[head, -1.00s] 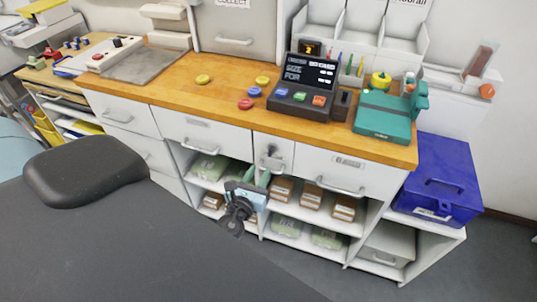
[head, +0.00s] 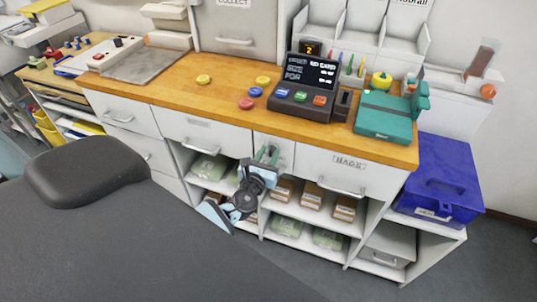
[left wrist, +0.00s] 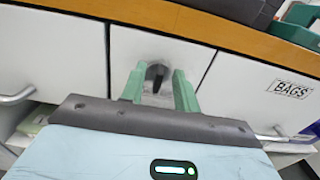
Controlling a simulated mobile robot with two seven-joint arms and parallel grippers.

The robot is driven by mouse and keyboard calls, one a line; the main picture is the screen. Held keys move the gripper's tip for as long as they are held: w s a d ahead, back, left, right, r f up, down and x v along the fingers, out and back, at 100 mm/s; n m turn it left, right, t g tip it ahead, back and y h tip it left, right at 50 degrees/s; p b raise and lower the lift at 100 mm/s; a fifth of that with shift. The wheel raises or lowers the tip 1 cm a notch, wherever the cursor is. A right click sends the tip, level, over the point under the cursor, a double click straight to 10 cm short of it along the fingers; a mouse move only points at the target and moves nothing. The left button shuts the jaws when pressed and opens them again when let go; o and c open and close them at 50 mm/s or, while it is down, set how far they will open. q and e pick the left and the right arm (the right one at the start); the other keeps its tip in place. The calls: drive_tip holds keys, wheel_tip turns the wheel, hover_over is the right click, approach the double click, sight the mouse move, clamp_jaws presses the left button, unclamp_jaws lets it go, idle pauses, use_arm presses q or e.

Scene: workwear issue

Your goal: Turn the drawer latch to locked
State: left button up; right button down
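The drawer latch (left wrist: 157,75) is a dark, narrow knob on a grey round base, on a small white panel (left wrist: 205,60) between two drawers. In the left wrist view the knob looks close to upright, tilted slightly. My left gripper (left wrist: 160,88) is open, its two green fingers on either side of the knob with small gaps visible. In the head view my left gripper (head: 267,154) is in front of the panel and hides most of the latch. My right gripper is in neither view.
The drawer labelled BAGS (head: 348,171) is right of the panel, another drawer (head: 203,131) left; both have protruding bar handles. The wooden counter (head: 215,95) overhangs above. Open shelves with brown boxes (head: 312,196) lie below. A blue case (head: 437,180) stands at the right.

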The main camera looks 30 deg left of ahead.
use_arm(q)
clamp_jaws()
idle(0.3)
